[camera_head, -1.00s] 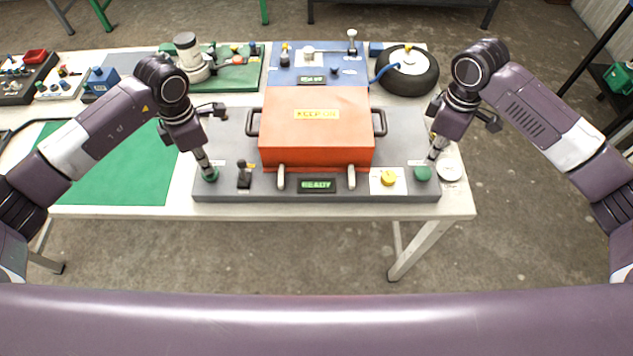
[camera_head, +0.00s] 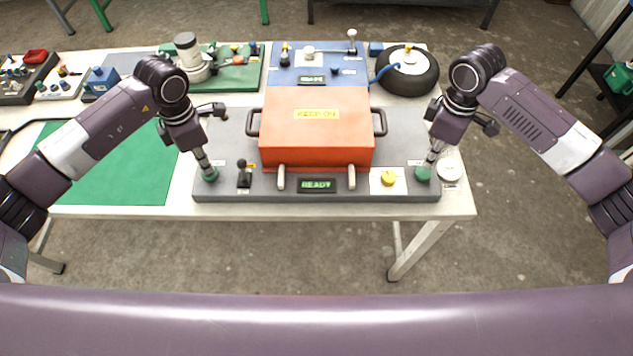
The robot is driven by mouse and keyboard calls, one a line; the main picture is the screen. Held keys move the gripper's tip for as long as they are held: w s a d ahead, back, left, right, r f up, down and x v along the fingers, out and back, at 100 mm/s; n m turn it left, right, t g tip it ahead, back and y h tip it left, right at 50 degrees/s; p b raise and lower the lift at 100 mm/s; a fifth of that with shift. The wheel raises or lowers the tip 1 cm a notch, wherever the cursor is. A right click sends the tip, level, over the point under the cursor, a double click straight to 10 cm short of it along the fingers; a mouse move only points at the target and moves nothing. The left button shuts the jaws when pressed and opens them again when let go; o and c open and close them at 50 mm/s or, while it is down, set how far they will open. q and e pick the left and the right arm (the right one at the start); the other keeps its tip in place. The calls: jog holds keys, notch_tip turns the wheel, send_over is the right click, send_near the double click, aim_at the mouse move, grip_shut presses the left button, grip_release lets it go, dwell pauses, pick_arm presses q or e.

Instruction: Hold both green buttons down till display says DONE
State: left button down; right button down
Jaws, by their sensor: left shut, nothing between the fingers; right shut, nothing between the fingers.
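The left green button (camera_head: 210,176) is at the front left of a grey panel (camera_head: 230,189). The right green button (camera_head: 423,175) is at its front right. My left gripper (camera_head: 208,169) is shut and its tip is at the left button. My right gripper (camera_head: 427,166) is shut and its tip is at the right button. Both tips look in contact, but I cannot tell whether either button is pressed down. The display (camera_head: 317,185) at the front middle of the panel reads READY in green.
An orange box (camera_head: 316,139) labelled KEEP ON stands on the panel between my arms. A black lever (camera_head: 244,176) is right of the left button. A yellow knob (camera_head: 388,178) is left of the right button.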

aim_at(424, 172)
jog(key=shift+f, duration=0.2)
dwell(0.5)
jog(key=shift+f, duration=1.4)
jog(key=shift+r, duration=0.35)
pick_arm(q)
jog(key=shift+f, duration=0.15)
pick_arm(e)
jog(key=shift+f, duration=0.15)
pick_arm(q)
jog(key=shift+f, duration=0.5)
pick_arm(e)
jog(key=shift+f, duration=0.5)
dwell(0.3)
dwell(0.6)
